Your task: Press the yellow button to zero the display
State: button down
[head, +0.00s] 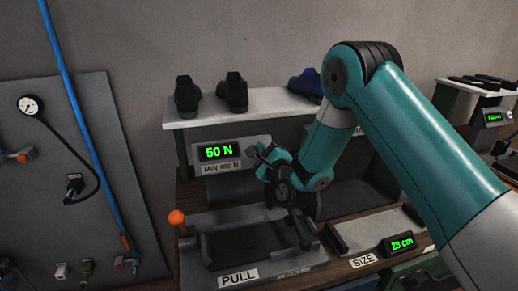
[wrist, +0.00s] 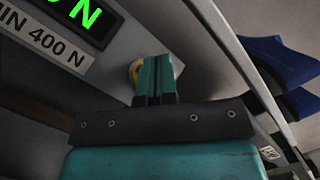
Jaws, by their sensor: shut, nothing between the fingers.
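The display (head: 217,152) reads a green 50 N above a label saying MIN 400 N. Part of that display also shows at the upper left of the wrist view (wrist: 88,17). The yellow button (wrist: 134,71) is on the grey panel right of the display, mostly hidden behind my fingertips. My gripper (wrist: 156,65) is shut and empty, with its tips over the button. I cannot tell whether they touch it. In the head view my gripper (head: 256,153) is just right of the display, and the button is hidden.
A shelf (head: 250,107) above the display holds dark shoes (head: 232,92) and a blue shoe (head: 306,84). A gauge board (head: 110,120) stands left.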

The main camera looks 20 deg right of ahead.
jog(key=shift+w+f, duration=0.4)
jog(key=shift+w, duration=0.1)
jog(key=shift+w+f, duration=0.1)
jog(key=shift+w, duration=0.05)
dwell(1.7)
jog(key=shift+w+f, duration=0.15)
jog(key=shift+w, duration=0.05)
jog(key=shift+w+f+p, duration=0.25)
jog(key=shift+w+p, duration=0.1)
jog(key=shift+p, duration=0.25)
dwell(0.6)
jog(key=shift+s, duration=0.1)
jog(key=shift+s+r+b, duration=0.5)
jog(key=shift+s+b, duration=0.1)
jog(key=shift+b, duration=0.3)
jog(key=shift+s+r+b, duration=0.65)
jog(key=shift+s+r, duration=0.1)
jog(key=shift+s, duration=0.25)
jog(key=shift+s+r+b, duration=0.6)
jog(key=shift+s+r, duration=0.15)
jog(key=shift+s, duration=0.25)
